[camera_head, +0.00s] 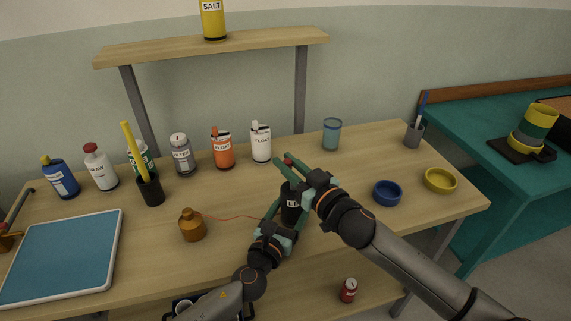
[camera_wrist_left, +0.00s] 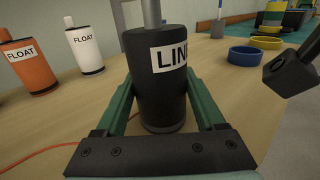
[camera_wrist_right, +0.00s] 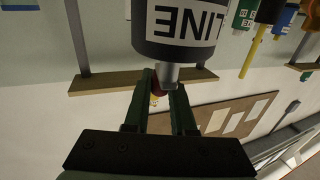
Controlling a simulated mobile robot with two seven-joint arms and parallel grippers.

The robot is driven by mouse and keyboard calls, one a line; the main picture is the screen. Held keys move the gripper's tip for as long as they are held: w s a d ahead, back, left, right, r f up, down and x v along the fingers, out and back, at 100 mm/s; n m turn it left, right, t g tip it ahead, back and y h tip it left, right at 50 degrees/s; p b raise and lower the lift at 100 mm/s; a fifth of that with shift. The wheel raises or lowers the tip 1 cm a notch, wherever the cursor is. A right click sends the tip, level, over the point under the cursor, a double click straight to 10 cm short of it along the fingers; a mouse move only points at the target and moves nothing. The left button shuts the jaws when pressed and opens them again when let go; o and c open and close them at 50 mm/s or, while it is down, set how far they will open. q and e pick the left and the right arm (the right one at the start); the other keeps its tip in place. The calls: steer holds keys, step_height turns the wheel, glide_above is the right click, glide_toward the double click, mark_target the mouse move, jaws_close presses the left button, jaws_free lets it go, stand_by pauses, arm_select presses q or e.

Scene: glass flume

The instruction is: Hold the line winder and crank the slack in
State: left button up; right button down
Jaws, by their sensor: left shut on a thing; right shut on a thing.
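The line winder (camera_head: 290,204) is a black upright cylinder with a white label, LINE in the left wrist view (camera_wrist_left: 155,85). My left gripper (camera_head: 287,211) is shut around its body, one green finger on each side. A grey shaft (camera_wrist_right: 170,75) stands out from its top, with a red knob (camera_wrist_right: 157,87) at the crank. My right gripper (camera_head: 288,161) is shut on that knob, above the winder. A thin orange line (camera_head: 232,217) runs from the winder to a brown weight-like bottle (camera_head: 192,227). Part of the crank is hidden by my right fingers.
Orange (camera_head: 223,150) and white (camera_head: 261,143) float bottles and a blue glass (camera_head: 331,134) stand behind the winder. Blue (camera_head: 388,194) and yellow (camera_head: 440,181) rings lie to the right. A blue-topped tray (camera_head: 62,256) lies left. A shelf (camera_head: 215,46) hangs above the back.

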steer(key=shift+m+t+h, duration=0.7)
steer(key=shift+m+h, duration=0.1)
steer(key=shift+h, duration=0.2)
steer(key=shift+d+m+h, duration=0.15)
steer(key=shift+m+h, duration=0.15)
steer(key=shift+w+d+t+h, duration=0.1)
steer(key=shift+t+h, duration=0.2)
steer(key=c, duration=0.7)
jaws_free()
steer(key=shift+d, duration=0.1)
steer(key=v, duration=1.2)
steer(key=shift+r, duration=0.1)
